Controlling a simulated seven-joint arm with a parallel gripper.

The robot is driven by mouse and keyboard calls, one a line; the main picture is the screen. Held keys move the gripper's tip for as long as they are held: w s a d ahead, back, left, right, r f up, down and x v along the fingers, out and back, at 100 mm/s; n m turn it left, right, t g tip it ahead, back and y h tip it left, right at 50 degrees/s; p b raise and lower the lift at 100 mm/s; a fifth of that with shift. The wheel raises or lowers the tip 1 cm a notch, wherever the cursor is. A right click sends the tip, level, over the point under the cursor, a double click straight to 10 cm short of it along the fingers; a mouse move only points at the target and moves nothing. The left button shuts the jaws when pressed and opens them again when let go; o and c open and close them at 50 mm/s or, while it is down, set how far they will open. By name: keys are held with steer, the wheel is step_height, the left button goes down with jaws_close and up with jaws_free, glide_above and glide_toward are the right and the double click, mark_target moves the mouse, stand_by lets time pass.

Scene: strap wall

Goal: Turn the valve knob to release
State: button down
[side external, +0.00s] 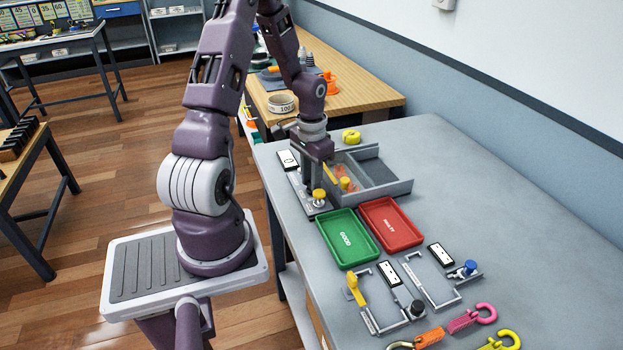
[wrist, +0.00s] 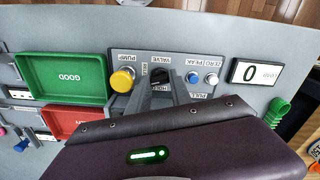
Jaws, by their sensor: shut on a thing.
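The valve knob (wrist: 160,75) is a small black knob under the label VALVE on a grey panel (wrist: 140,57). In the wrist view it is largely hidden between my fingers. My gripper (wrist: 162,84) is shut on it from above. In the side view my gripper (side external: 309,183) reaches down to the panel (side external: 298,190), and the valve knob is hidden there. A yellow pump knob (wrist: 122,80) stands to the left of the valve knob in the wrist view. A blue button (wrist: 193,77) and a white button (wrist: 211,79) are to the right.
A display (wrist: 249,72) reading 0 stands beside the panel. The green GOOD tray (side external: 347,239) and red FAULTY tray (side external: 391,224) lie near the panel. Hooked straps (side external: 472,318) lie at the front; the table's right side is clear.

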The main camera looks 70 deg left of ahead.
steer(key=shift+m, duration=1.6)
steer(key=c, duration=1.2)
jaws_free()
steer(key=shift+o, duration=0.2)
